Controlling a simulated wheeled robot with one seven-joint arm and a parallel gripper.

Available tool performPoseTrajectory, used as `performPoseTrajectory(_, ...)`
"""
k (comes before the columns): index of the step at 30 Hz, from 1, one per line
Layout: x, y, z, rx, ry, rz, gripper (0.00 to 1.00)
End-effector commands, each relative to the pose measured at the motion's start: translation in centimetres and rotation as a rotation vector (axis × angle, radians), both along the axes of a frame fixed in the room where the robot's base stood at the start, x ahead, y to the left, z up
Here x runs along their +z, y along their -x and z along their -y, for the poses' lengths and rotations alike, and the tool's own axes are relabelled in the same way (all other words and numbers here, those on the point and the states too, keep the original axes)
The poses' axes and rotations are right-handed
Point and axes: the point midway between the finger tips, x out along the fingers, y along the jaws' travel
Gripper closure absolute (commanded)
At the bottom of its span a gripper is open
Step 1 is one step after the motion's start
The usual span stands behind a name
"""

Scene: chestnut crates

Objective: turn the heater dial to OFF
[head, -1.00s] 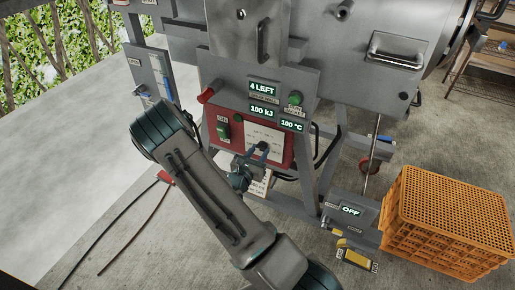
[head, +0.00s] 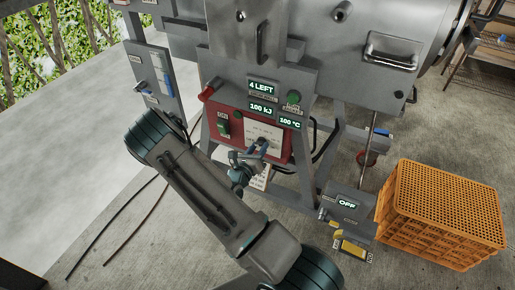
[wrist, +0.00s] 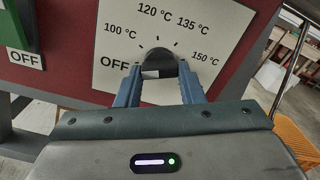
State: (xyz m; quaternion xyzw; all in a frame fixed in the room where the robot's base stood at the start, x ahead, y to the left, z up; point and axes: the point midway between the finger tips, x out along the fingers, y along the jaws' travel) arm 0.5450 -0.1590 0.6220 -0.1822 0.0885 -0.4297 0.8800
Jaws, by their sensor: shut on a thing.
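The heater dial (wrist: 160,62) is a black round knob on a white scale plate (wrist: 112,48) set in a red panel (head: 212,112). The plate is marked OFF at lower left, then 100, 120, 135 and 150 °C clockwise. My gripper (wrist: 159,78) has its two blue fingers on either side of the knob, shut on it. A pale patch shows on the knob's lower left, but I cannot tell for certain where the dial points. In the head view my gripper (head: 259,150) is at the plate, and its fingers partly hide the knob.
Displays above read 4 LEFT (head: 262,87), 100 kJ (head: 261,107) and 100 °C (head: 290,122). A green switch (head: 223,127) is left of the plate. A lower box (head: 349,207) reads OFF. An orange crate (head: 440,215) stands at right; open floor lies left.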

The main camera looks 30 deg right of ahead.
Motion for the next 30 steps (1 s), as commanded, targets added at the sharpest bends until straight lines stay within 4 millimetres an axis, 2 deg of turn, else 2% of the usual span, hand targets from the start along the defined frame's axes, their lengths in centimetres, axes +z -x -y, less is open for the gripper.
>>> performPoseTrajectory(5, -0.2, 0.2, 0.1, -0.005, 0.000, -0.007, 0.88)
performPoseTrajectory(6, -0.2, 0.2, 0.2, -0.005, 0.000, -0.007, 0.54)
performPoseTrajectory(7, -0.2, 0.2, 0.1, -0.005, 0.000, -0.007, 0.46)
performPoseTrajectory(8, -0.2, 0.2, 0.1, -0.004, 0.000, -0.006, 0.44)
performPoseTrajectory(16, -0.1, 0.1, -0.2, 0.001, 0.000, -0.003, 0.44)
performPoseTrajectory(20, 0.0, 0.6, -1.0, 0.004, -0.001, -0.002, 0.44)
performPoseTrajectory(30, 0.0, 5.1, -6.7, 0.006, 0.000, -0.005, 0.44)
